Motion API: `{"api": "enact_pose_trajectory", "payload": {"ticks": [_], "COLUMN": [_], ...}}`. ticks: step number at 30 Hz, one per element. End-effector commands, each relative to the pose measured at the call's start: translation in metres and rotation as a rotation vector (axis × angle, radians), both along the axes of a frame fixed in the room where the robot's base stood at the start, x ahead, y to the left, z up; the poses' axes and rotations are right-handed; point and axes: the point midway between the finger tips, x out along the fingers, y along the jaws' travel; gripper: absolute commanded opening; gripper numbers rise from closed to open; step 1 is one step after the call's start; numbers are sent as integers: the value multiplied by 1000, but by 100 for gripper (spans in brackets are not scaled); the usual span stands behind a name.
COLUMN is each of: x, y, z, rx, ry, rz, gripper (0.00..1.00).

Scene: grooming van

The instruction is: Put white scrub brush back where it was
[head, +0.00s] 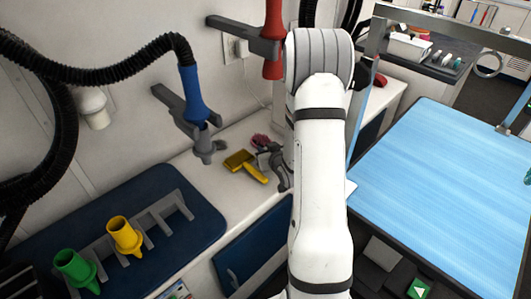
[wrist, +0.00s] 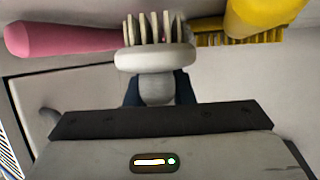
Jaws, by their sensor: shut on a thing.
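The white scrub brush (wrist: 155,56) is in my gripper (wrist: 158,90) in the wrist view. Its pale head, with a row of bristles, sticks out past the dark fingers, which are shut on its grip. In the head view my gripper (head: 276,166) is low over the white counter, partly behind my arm. I cannot make out the scrub brush there. I cannot tell whether the brush touches the counter.
A yellow brush (head: 245,165) and a pink-handled brush (head: 261,141) lie on the counter close to my gripper. The pink handle (wrist: 60,39) and yellow brush (wrist: 262,16) flank the scrub brush. A blue table (head: 450,180) stands right; a nozzle rack (head: 150,222) stands left.

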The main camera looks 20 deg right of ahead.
Motion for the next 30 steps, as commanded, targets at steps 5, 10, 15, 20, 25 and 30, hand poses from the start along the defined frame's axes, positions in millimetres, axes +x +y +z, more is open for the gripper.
{"api": "enact_pose_trajectory", "payload": {"ticks": [5,10,15,20,25,30], "x": [0,0,0,-1,-1,-1], "y": [-1,-1,-1,-1,-1,-1], "z": [-10,-10,-14,-12,-12,-12], "rx": [0,0,0,0,0,0], "ry": [-1,-1,-1,0,0,0], "rz": [-2,-2,-2,-2,-3,-3], "gripper": [0,0,0,34,43,43]}}
